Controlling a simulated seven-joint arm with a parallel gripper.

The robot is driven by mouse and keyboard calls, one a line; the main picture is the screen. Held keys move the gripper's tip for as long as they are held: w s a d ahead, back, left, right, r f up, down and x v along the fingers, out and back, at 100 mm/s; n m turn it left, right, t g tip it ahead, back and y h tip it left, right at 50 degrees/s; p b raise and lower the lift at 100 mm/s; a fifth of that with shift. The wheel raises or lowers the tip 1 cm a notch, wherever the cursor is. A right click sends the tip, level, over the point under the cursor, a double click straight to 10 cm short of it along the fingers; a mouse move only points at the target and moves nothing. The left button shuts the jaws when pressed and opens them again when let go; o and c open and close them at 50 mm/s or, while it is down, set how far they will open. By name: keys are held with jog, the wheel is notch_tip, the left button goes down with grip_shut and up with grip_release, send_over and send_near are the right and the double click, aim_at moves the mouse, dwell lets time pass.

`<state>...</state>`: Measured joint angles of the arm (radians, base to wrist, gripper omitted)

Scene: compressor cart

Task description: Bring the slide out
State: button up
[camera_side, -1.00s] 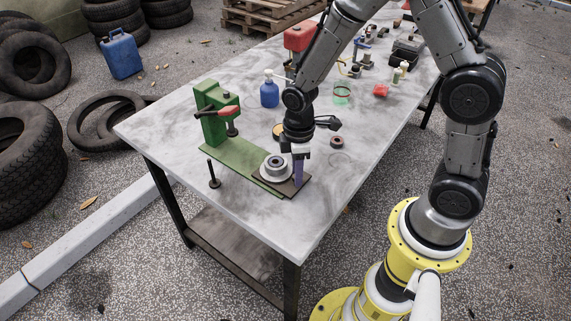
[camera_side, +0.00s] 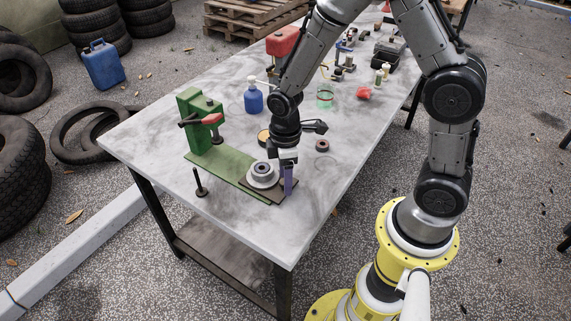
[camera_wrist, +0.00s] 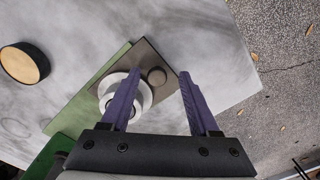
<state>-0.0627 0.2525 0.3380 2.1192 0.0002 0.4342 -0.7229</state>
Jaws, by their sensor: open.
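The slide is a brown flat plate (camera_side: 291,184) at the near end of a green fixture base (camera_side: 222,167); it also shows in the wrist view (camera_wrist: 166,57). A green upright with a red handle (camera_side: 212,119) stands at the base's other end. My gripper (camera_side: 287,190) is over the slide's outer end.
A black pin (camera_side: 200,185) stands left of the base. A round tin (camera_wrist: 24,63), a dark ring (camera_side: 322,145), a blue bottle (camera_side: 253,101) and a green-tinted glass (camera_side: 325,97) stand farther back. The near tabletop (camera_side: 255,227) is clear up to its edge.

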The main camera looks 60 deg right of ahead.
notch_tip(320, 180, up, 14)
jog(key=shift+f, duration=0.2)
dwell(0.4)
jog(key=s+d+r+m+t, duration=0.15)
jog(key=s+r+t, duration=0.35)
jog(key=r, duration=0.5)
jog(key=s+m, duration=0.7)
jog(key=s, duration=0.3)
jog(key=shift+s+d+f+t, duration=0.25)
jog(key=shift+f+t, duration=0.05)
jog(key=shift+f, duration=0.15)
jog(key=shift+m, duration=0.25)
